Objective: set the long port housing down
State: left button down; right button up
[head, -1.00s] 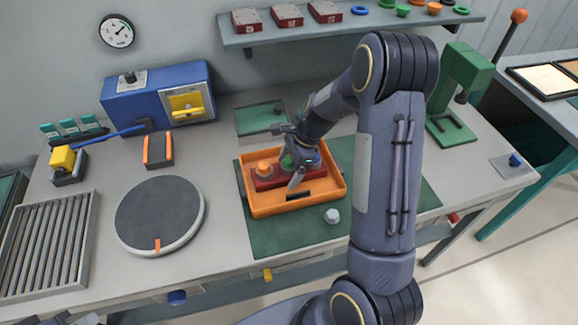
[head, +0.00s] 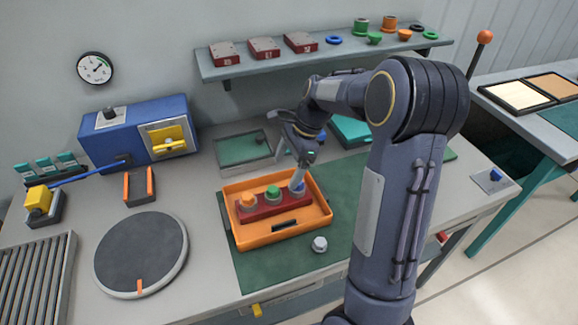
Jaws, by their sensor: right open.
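The long port housing (head: 259,210) is a dark red bar lying in the orange tray (head: 240,241). Along its top sit an orange part (head: 248,202), a green part (head: 273,193) and a blue part (head: 297,187). My right gripper (head: 299,172) is open, just above and behind the blue end of the housing. Whether a fingertip touches the blue part I cannot tell. My left gripper does not show.
The tray stands on a green mat (head: 262,277). A grey-white knob (head: 320,244) lies on the mat in front of it. A round grey turntable (head: 140,254) is to the left. A shelf (head: 290,66) with red blocks hangs behind.

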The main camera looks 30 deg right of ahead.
jog(key=s+a+r+n+t, duration=0.2)
jog(key=s+a+r+n, duration=0.4)
jog(key=s+r+n, duration=0.4)
jog(key=s+a+f+n+t, duration=0.1)
jog(key=s+a+f+n, duration=0.1)
jog(key=s, duration=0.4)
jog(key=s+a+f+n+t, duration=0.1)
jog(key=s+a+f+n, duration=0.1)
jog(key=s+a+n, duration=0.2)
jog(key=s+n, duration=0.2)
jog(key=n, duration=0.1)
jog(key=shift+s+f+t+h, duration=0.25)
jog(key=shift+s+t+h, duration=0.05)
